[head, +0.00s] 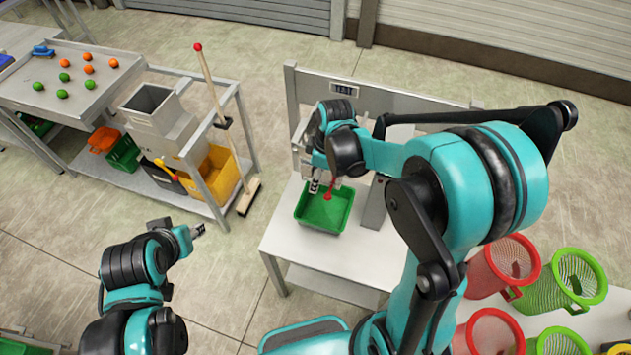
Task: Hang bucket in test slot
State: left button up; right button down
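A green bucket (319,221), rectangular and open-topped, stands on a white table (285,246) below a sign reading TEST (343,89). My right gripper (325,186) points down over the bucket's far edge. Its two fingers look apart. A thin red piece with a round end (328,197) shows between the fingers and over the bucket; I cannot tell whether the gripper touches it. My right arm hides much of the test station behind. My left gripper (199,230) is over the floor, away from the table; its fingers are too small to read.
Red (515,245) and green (592,262) mesh baskets stand at the lower right. Orange and green balls lie on a metal table (60,110).

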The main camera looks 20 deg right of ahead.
jog(key=shift+w+d+b, duration=0.2)
jog(key=shift+w+d, duration=0.4)
jog(key=shift+w, duration=0.25)
jog(key=shift+w+d+b, duration=0.15)
jog(key=shift+w+d, duration=0.45)
jog(key=shift+w, duration=0.25)
jog(key=shift+f+b, duration=1)
jog(key=shift+b, duration=0.15)
dwell(0.3)
jog(key=c, duration=0.5)
grip_release()
